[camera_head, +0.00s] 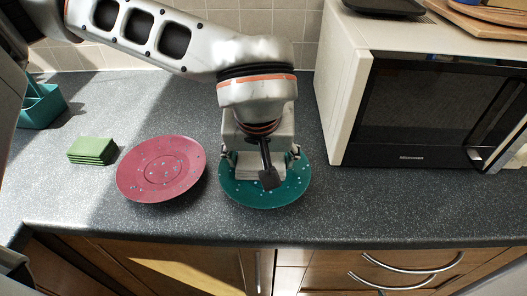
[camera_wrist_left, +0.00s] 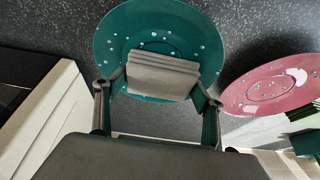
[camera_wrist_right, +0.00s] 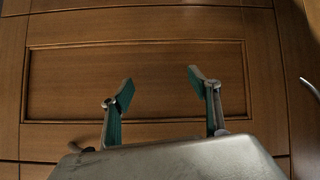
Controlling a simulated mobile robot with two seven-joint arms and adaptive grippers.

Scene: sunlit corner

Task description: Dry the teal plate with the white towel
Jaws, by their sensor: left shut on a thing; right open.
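The teal plate (camera_head: 287,196) lies on the counter left of the microwave, with water drops on it. It also shows in the left wrist view (camera_wrist_left: 191,36), with drops around its face. My left gripper (camera_head: 262,165) is over the plate, shut on the folded white towel (camera_wrist_left: 163,74). The towel is over the middle of the plate; I cannot tell whether it touches. In the head view the gripper and arm hide part of the towel and plate. My right gripper (camera_wrist_right: 160,88) is open and empty in front of a wooden cabinet door.
A pink plate (camera_head: 160,170) with drops lies just left of the teal plate. A stack of green cloths or sponges (camera_head: 93,150) and a teal caddy (camera_head: 41,106) are farther left. The microwave (camera_head: 430,100) stands close on the right. The counter's front edge is near the plates.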

